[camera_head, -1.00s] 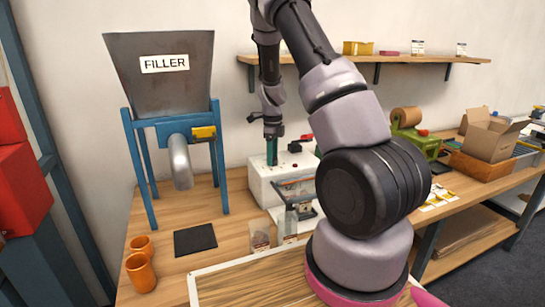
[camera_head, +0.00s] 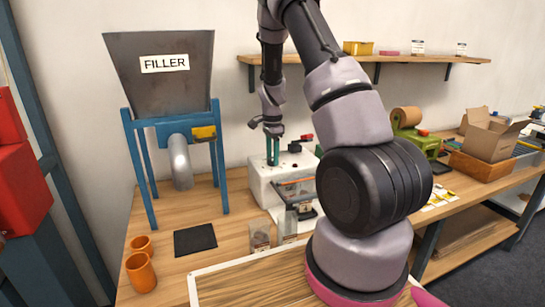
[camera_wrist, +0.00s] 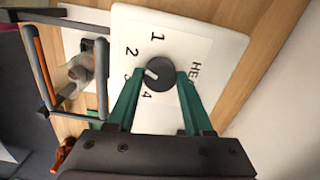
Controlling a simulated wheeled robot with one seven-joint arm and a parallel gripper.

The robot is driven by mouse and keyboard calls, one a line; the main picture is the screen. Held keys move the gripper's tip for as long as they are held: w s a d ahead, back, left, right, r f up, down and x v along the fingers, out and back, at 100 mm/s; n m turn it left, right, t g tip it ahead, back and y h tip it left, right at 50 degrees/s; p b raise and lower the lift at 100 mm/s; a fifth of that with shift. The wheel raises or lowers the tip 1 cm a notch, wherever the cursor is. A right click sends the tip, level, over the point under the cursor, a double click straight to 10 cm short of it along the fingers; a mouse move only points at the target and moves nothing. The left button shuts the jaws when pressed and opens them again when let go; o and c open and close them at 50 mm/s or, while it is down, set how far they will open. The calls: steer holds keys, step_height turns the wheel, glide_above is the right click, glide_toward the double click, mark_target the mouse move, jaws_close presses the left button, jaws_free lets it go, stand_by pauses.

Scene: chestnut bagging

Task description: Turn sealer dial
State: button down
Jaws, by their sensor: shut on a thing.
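The sealer (camera_head: 262,188) is a white box on the bench, below my arm in the head view. In the wrist view its white top panel (camera_wrist: 205,35) carries a round black dial (camera_wrist: 160,74) with the numbers 1, 2, 3 and 4 around it and a partly hidden word starting "HE". The dial's light pointer mark lies near the 3 and 4. My gripper (camera_wrist: 160,82) has green fingers closed on the dial's two sides. In the head view my gripper (camera_head: 272,152) points straight down onto the sealer's top.
The sealer's bar frame (camera_wrist: 68,70) stands beside the panel. The filler (camera_head: 160,75) on its blue stand is to the left, with a dark mat (camera_head: 195,239) and orange cups (camera_head: 141,270) near it. Small clear bags (camera_head: 260,237) stand before the sealer. A shelf (camera_head: 400,59) runs above.

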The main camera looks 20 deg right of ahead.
steer(key=n, duration=0.5)
steer(key=shift+n, duration=0.3)
steer(key=n, duration=0.4)
steer(key=shift+n, duration=0.3)
steer(key=n, duration=0.4)
steer(key=shift+n, duration=0.3)
steer(key=n, duration=0.4)
steer(key=shift+n, duration=0.4)
steer(key=shift+c, duration=1.5)
jaws_free()
step_height(320, 180, up, 11)
